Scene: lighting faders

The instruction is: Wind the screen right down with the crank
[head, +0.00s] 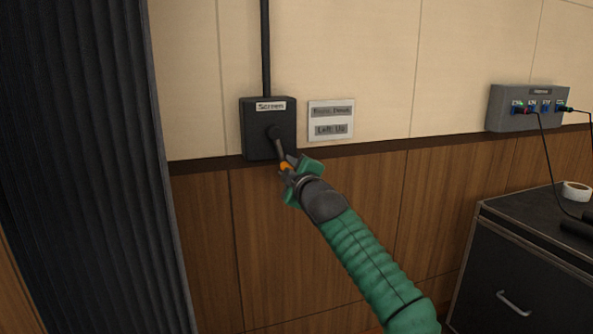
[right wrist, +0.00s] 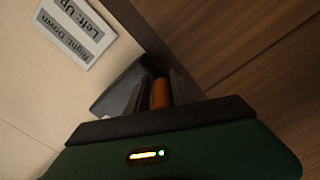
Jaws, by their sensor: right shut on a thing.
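The crank box (head: 268,128) is a black box labelled "Screen" on the wall in the head view. Its crank (head: 278,140) has a dark arm that points down and slightly right, with an orange handle (head: 286,167) at its end. My right gripper (head: 289,170) is shut on that handle. In the right wrist view the orange handle (right wrist: 160,94) sits between the two dark fingers. A sign (head: 331,120) right of the box reads "Right: Down" and "Left: Up". The screen itself cannot be made out. My left gripper is not in view.
A dark pleated curtain (head: 95,150) hangs at the left. A grey socket box (head: 528,107) with plugged cables is on the wall at the right. Below it a black cabinet (head: 520,265) carries a roll of white tape (head: 576,191). The wall around the crank is clear.

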